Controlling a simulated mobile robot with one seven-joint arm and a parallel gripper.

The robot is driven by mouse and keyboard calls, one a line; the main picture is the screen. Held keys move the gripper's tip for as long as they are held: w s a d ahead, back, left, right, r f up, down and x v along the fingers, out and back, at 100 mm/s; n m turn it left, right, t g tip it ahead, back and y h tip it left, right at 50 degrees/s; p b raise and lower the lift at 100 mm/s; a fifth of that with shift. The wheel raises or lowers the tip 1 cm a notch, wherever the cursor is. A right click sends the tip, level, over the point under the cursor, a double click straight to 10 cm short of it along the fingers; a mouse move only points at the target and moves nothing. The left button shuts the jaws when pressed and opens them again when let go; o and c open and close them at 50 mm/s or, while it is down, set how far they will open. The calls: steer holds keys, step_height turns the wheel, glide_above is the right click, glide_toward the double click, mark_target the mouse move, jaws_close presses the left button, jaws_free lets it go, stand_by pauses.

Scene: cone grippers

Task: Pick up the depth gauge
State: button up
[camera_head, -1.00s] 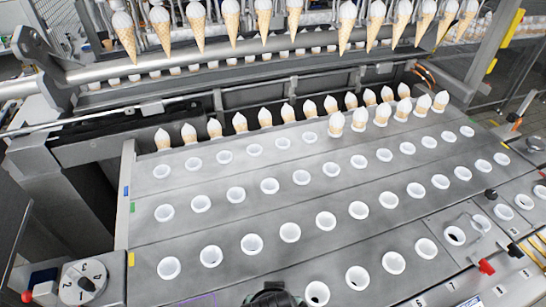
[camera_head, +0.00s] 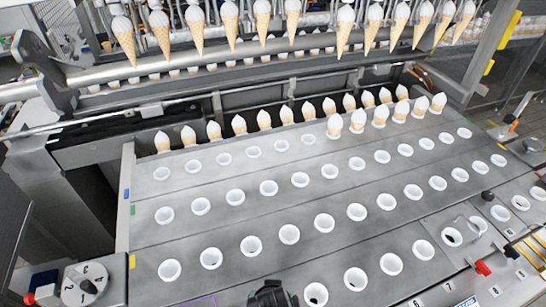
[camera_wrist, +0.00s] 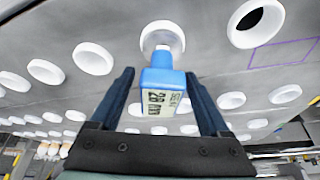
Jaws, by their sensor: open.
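The depth gauge (camera_wrist: 158,90) shows in the wrist view as a blue body with a pale digital display. It stands at a white-rimmed hole (camera_wrist: 162,38) in the grey metal plate, its upper end at the rim in the picture. My gripper (camera_wrist: 159,74) is open, with one dark finger on each side of the gauge. Gaps show between the fingers and the gauge, so no grip is visible. In the head view only a dark part of my gripper (camera_head: 272,294) shows at the bottom edge. I cannot make out the gauge there.
The plate (camera_head: 330,205) has rows of white-rimmed holes, mostly empty. Filled cones (camera_head: 238,124) stand in the back row, and more cones (camera_head: 232,22) hang from a bar above. A control dial (camera_head: 83,284) is at lower left. Red and black knobs (camera_head: 483,268) are at right.

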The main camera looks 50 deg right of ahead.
jaws_close()
steer(key=shift+r, duration=0.1)
stand_by(0.4)
step_height(320, 180, up, 10)
steer(key=shift+f+b, duration=0.1)
steer(key=shift+b, duration=0.3)
